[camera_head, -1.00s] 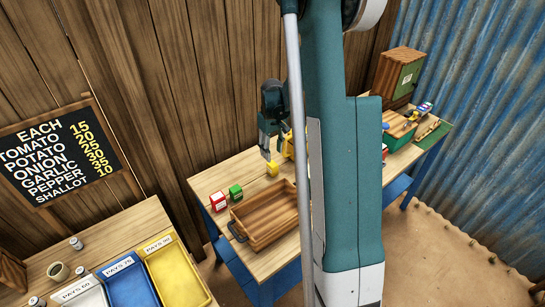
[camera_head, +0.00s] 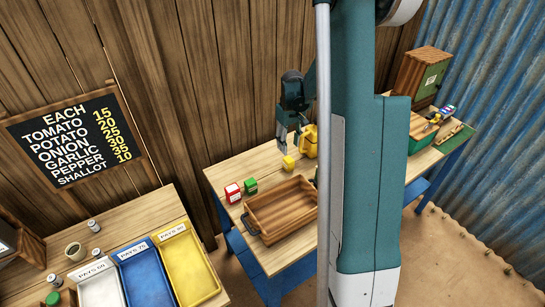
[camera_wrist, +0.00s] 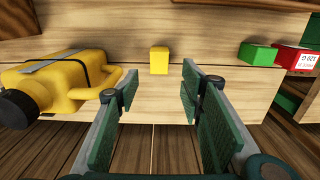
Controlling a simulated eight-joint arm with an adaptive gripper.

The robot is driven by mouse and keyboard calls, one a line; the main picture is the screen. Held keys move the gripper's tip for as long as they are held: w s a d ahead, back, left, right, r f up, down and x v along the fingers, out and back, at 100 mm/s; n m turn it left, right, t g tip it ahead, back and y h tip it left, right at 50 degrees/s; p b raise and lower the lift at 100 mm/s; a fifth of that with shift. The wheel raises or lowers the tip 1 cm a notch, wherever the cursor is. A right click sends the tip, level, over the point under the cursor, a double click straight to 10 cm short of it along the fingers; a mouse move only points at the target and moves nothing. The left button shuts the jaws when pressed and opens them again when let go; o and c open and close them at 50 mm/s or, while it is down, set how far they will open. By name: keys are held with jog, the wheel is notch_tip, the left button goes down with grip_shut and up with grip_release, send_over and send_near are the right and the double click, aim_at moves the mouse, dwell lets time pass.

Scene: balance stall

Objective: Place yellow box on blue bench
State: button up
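The yellow box (camera_head: 288,162) is a small cube resting on the wooden top of the blue-legged bench (camera_head: 222,173). It also shows in the wrist view (camera_wrist: 159,60), in line with the gap between my fingers and beyond their tips. My gripper (camera_head: 287,147) hangs just above and behind the box in the head view. In the wrist view my gripper (camera_wrist: 158,90) is open, with two green-padded fingers wide apart and nothing between them. The bench's wooden top (camera_wrist: 210,55) fills much of that view. My arm covers part of the bench in the head view.
Green (camera_head: 250,185) and red (camera_head: 233,192) boxes and a wooden tray (camera_head: 285,210) share the bench. Coloured trays (camera_head: 190,265) sit on a nearer table. A wooden wall stands behind.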

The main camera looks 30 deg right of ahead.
jog(key=s+a+r+t, duration=0.2)
jog(key=s+a+r, duration=0.2)
jog(key=a+r, duration=0.55)
jog(key=s+a+r+t, duration=0.1)
jog(key=s+a+r, duration=0.4)
jog(key=a+r, duration=0.45)
jog(key=s+a+r+t, duration=0.2)
jog(key=s+a, duration=0.6)
jog(key=s, duration=0.1)
jog(key=s+a+r+t, duration=0.2)
jog(key=s+a, duration=0.5)
jog(key=s, duration=0.2)
jog(key=shift+a+r, duration=0.2)
jog(key=shift+a, duration=0.2)
jog(key=shift+s, duration=0.1)
